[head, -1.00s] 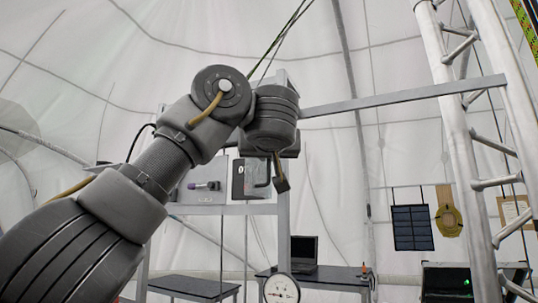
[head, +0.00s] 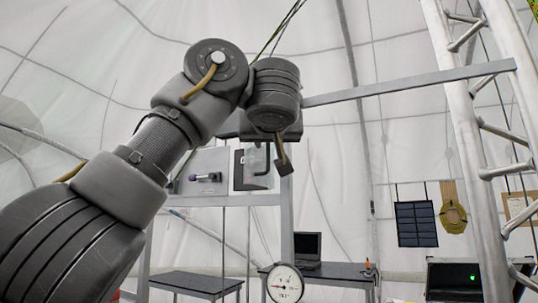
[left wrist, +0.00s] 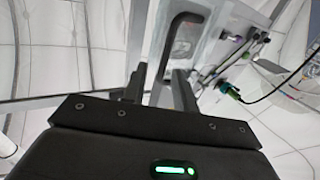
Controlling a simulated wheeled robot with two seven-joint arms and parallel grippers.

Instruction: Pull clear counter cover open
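The clear counter cover (head: 241,174) is a see-through pane with a dark edge, on a raised grey panel near the middle of the head view. Its black bent handle (head: 267,165) is partly hidden by my left gripper there. In the left wrist view the handle (left wrist: 171,38) stands out large, with the pane (left wrist: 186,40) behind it. My left gripper (left wrist: 160,88) is open, with its two fingers apart. The lower end of the handle appears between them; I cannot tell whether they touch it. My right gripper is not in view.
The panel also carries a purple-tipped fitting (head: 204,177). A horizontal metal bar (head: 410,84) crosses to the right, near a ladder-like truss (head: 465,120). A round gauge (head: 284,283), a laptop (head: 307,247) and dark tables (head: 195,283) stand lower down.

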